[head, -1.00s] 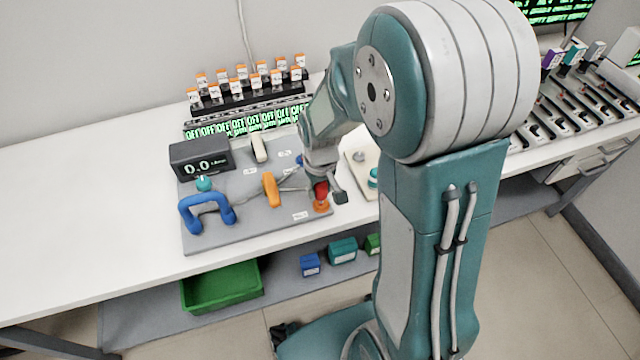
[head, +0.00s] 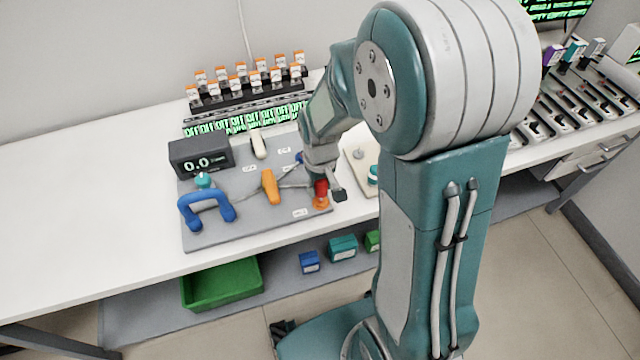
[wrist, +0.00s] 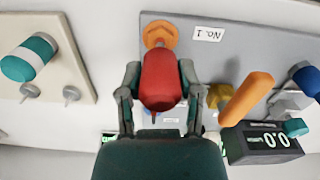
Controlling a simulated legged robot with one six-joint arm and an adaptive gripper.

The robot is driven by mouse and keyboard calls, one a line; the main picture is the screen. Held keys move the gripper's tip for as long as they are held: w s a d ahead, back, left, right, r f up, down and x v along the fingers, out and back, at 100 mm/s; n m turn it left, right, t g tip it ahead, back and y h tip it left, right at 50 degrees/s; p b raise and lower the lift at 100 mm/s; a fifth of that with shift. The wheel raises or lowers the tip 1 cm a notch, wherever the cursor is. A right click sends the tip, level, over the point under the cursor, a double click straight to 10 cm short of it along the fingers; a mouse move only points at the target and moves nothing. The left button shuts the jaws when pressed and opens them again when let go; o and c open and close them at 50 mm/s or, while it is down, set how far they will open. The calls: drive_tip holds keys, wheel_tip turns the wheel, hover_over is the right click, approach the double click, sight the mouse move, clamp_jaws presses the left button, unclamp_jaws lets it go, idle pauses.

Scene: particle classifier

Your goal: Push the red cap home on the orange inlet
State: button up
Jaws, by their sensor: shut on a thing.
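The red cap (wrist: 161,80) is between the two fingers of my gripper (wrist: 160,95) in the wrist view, and the fingers are shut on it. The orange inlet (wrist: 160,35) is a ring-like flange just beyond the cap's far end. In the head view the red cap (head: 321,187) sits right above the orange inlet (head: 321,203) at the grey panel's front right corner, with my gripper (head: 322,184) over it. The cap appears to meet the inlet, but I cannot tell how far it is seated.
The grey panel (head: 255,233) also carries an orange handle (head: 270,186), a blue handle (head: 207,208) and a display box (head: 200,157) reading 0.0. A pale plate with a teal knob (head: 373,174) lies to the right. The table's left part is clear.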

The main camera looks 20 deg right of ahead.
sight(321, 194)
drive_tip(key=shift+f, duration=1.65)
idle(0.4)
drive_tip(key=o, duration=1.1)
wheel_tip(321, 194, up, 12)
drive_tip(key=shift+a+f, duration=0.1)
drive_tip(key=shift+r, duration=0.2)
drive_tip(key=s+r+m+t, duration=0.1)
drive_tip(key=s+r+t, duration=0.4)
drive_tip(key=s+r, duration=0.7)
drive_tip(key=shift+s+r+m+t, duration=0.3)
drive_tip(key=shift+s, duration=0.85)
